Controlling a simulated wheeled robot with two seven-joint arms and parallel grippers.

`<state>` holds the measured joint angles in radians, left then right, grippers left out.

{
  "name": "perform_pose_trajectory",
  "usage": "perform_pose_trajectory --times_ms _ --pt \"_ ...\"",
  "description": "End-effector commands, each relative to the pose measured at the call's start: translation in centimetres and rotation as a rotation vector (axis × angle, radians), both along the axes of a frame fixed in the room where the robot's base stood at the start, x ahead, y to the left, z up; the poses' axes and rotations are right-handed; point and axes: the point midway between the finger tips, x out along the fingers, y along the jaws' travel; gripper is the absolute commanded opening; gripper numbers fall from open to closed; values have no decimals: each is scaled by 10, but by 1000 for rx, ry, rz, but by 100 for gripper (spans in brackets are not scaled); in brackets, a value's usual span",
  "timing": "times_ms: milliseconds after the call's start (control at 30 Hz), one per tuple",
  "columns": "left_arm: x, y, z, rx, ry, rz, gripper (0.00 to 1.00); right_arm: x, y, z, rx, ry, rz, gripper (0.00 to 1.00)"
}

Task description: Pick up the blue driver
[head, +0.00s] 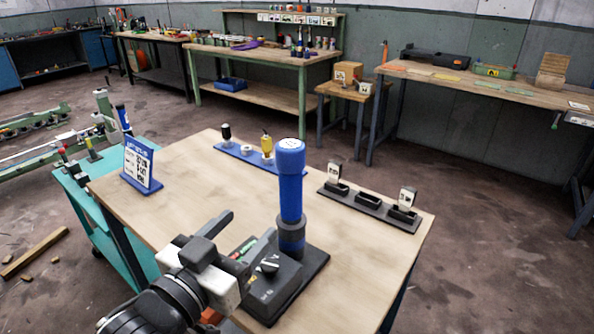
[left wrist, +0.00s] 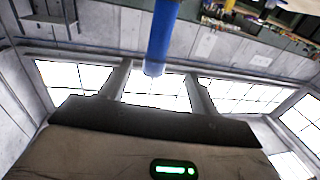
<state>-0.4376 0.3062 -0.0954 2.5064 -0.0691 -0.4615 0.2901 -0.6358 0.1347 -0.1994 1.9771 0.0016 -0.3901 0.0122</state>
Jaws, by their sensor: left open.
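The blue driver (head: 291,185) stands upright in a dark collar on a black box with a knob, near the front right of the wooden table. My left gripper (head: 243,232) is left of the driver, its fingers open and pointing toward the back right. In the head view the fingers look apart from the driver. In the left wrist view the blue driver (left wrist: 162,32) comes down from the top edge, its end lined up between the two open fingers (left wrist: 157,70). My right gripper is not in view.
The wooden table (head: 185,195) also holds a blue rack (head: 235,152) with small tools, a black tray (head: 368,206) with white-tagged slots, and a blue-framed sign (head: 141,168) at the left. The middle of the table is clear. Workbenches line the back wall.

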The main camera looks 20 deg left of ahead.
Motion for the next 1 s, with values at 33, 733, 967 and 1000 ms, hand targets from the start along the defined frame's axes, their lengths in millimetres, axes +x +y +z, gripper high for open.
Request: perform_pose_trajectory --times_ms 33,733,967,1000 --pt "5 -1 -4 0 -7 -1 62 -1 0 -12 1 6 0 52" --pt "97 -19 -2 2 4 -1 62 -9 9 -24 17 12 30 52" --pt "119 -24 3 1 2 -1 62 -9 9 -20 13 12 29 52" --pt "125 -26 4 1 2 -1 62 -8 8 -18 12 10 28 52"
